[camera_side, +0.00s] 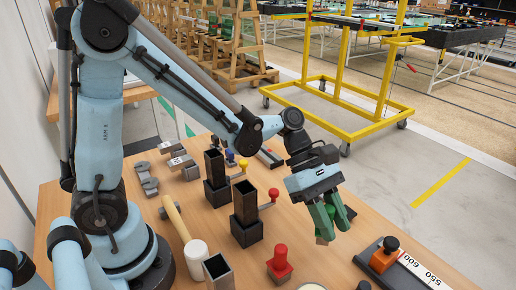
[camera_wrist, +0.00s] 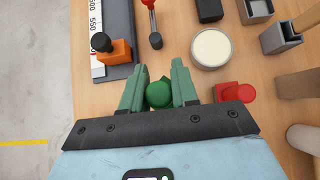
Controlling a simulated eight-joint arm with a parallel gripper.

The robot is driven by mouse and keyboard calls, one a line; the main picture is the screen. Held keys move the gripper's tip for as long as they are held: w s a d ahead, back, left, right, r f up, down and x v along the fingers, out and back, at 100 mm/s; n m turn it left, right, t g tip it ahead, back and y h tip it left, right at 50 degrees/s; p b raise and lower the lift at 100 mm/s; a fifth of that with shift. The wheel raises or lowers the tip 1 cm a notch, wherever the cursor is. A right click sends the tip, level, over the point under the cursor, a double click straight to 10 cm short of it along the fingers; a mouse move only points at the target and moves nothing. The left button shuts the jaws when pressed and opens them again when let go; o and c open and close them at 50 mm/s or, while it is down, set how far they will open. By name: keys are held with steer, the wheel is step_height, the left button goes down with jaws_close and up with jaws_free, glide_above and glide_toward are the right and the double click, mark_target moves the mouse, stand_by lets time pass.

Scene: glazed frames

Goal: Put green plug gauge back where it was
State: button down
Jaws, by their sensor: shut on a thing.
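My gripper (camera_side: 325,222) is shut on the green plug gauge (camera_wrist: 158,94). In the wrist view, the gauge's round green knob shows between the two green fingers of my gripper (camera_wrist: 158,88). The gripper is over the right part of the wooden table, and I cannot tell whether the gauge touches the table. A red-knobbed piece (camera_wrist: 235,92) stands just right of the fingers in the wrist view; it also shows in the side view (camera_side: 280,258).
Black square posts (camera_side: 246,207) and a white-headed mallet (camera_side: 195,252) stand or lie left of the gripper. An orange slider with a black knob (camera_side: 385,255) sits on a ruler base at the right. A pale round disc (camera_wrist: 211,48) lies near the fingers. The table edge is close.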

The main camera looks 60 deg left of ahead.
steer(key=shift+w+a+f, duration=0.5)
steer(key=shift+w+f, duration=0.1)
steer(key=shift+w, duration=0.1)
steer(key=shift+f, duration=1.95)
steer(key=c, duration=0.9)
jaws_free()
steer(key=shift+f, duration=0.15)
steer(key=shift+o, duration=0.2)
